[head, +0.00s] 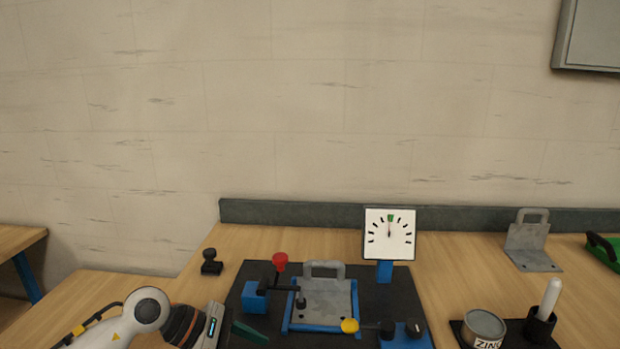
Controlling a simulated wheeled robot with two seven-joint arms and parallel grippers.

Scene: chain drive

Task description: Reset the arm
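My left arm (148,310) comes in at the bottom left. My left gripper (250,332) is cut off by the bottom edge. One dark green finger shows at the left edge of the black base plate, so I cannot tell whether it is open or what is between its fingers. My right gripper is not in view. On the black plate (405,300) a grey metal bracket with a handle (325,290) sits in a blue frame (290,325). A clamp with a red knob (280,261) stands at its left, and one with a yellow knob (349,326) at its front right.
A white dial (389,233) stands behind the plate, its needle pointing up near a green mark. To the right are a zinc tin (485,325), a white stick in a black holder (550,297), another grey bracket (531,245) and a green tray (603,250). A black stamp-like piece (211,262) stands left.

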